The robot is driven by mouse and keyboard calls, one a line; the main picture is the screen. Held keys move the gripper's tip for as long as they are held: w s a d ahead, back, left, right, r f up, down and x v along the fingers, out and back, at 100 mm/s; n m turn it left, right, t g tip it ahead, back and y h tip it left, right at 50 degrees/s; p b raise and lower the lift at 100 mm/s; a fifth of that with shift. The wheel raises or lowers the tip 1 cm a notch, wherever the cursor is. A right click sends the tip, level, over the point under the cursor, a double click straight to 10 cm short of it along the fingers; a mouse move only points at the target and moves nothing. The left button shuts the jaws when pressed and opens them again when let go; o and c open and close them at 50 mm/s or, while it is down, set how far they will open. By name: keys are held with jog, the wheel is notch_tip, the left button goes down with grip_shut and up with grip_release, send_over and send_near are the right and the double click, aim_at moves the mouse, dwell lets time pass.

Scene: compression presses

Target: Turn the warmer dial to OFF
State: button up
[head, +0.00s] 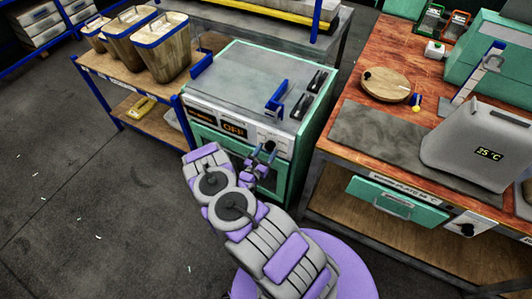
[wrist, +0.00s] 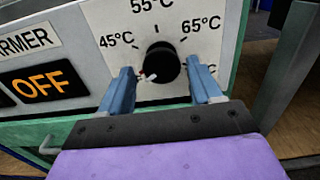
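The warmer (head: 245,80) is a green and grey box with a front panel. Its black round dial (wrist: 162,60) has a pointer mark toward the lower left, and scale marks 45°C, 55°C and 65°C around it. An orange OFF display (wrist: 46,81) is left of the dial and also shows in the head view (head: 234,128). My gripper (wrist: 160,70) is open, its blue fingers on the left and right of the dial with gaps visible. In the head view my gripper (head: 264,152) is at the panel's right part. The lower scale is hidden by my gripper.
A shelf with wooden bins (head: 150,45) is at the left. The floor (head: 80,200) at the left is open.

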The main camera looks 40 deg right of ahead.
jog(key=shift+o, duration=0.2)
jog(key=p+v, duration=0.1)
jog(key=v, duration=1.6)
jog(key=shift+a, duration=0.2)
